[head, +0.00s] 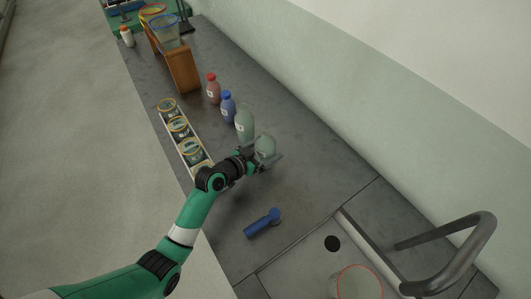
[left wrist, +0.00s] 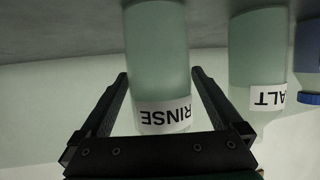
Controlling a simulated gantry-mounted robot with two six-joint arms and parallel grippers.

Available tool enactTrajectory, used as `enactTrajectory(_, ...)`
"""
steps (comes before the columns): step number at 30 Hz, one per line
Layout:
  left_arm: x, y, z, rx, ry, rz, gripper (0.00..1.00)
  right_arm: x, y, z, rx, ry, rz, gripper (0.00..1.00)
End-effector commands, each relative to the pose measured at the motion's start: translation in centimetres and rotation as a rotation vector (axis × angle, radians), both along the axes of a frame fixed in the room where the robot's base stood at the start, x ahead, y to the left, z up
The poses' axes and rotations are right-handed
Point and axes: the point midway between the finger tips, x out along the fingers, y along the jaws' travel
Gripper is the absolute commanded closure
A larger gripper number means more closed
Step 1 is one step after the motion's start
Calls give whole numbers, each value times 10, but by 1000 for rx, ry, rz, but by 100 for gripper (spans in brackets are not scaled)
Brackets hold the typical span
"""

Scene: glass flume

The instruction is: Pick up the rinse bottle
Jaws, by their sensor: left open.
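The rinse bottle (left wrist: 160,60) is pale green with a white label reading RINSE, upside down in the left wrist view. In the head view it (head: 265,147) stands on the grey bench at the near end of a row of bottles. My left gripper (head: 266,157) is open at it. In the left wrist view the fingers of the gripper (left wrist: 160,78) lie one on each side of the bottle, with small gaps showing. The bottle's far end is cut off in that view. My right gripper is not in view.
A similar pale green bottle (head: 245,123) stands close beside, then a blue bottle (head: 228,106) and a red-capped one (head: 213,90). A rack (head: 194,161) of jars lies left. A blue tool (head: 262,223), a red-rimmed cup (head: 358,284) and a grey curved pipe (head: 470,250) are nearer.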

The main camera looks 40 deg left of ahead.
Motion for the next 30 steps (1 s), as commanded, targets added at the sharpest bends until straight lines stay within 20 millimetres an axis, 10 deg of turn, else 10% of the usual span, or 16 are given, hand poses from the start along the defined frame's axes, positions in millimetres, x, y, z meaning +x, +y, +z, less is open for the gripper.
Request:
enactTrajectory(5,0,0,1,0,0,0,2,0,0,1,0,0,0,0)
enactTrajectory(17,0,0,1,0,0,0,74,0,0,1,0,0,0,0)
enactTrajectory(30,0,0,16,1,-3,1,76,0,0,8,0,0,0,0)
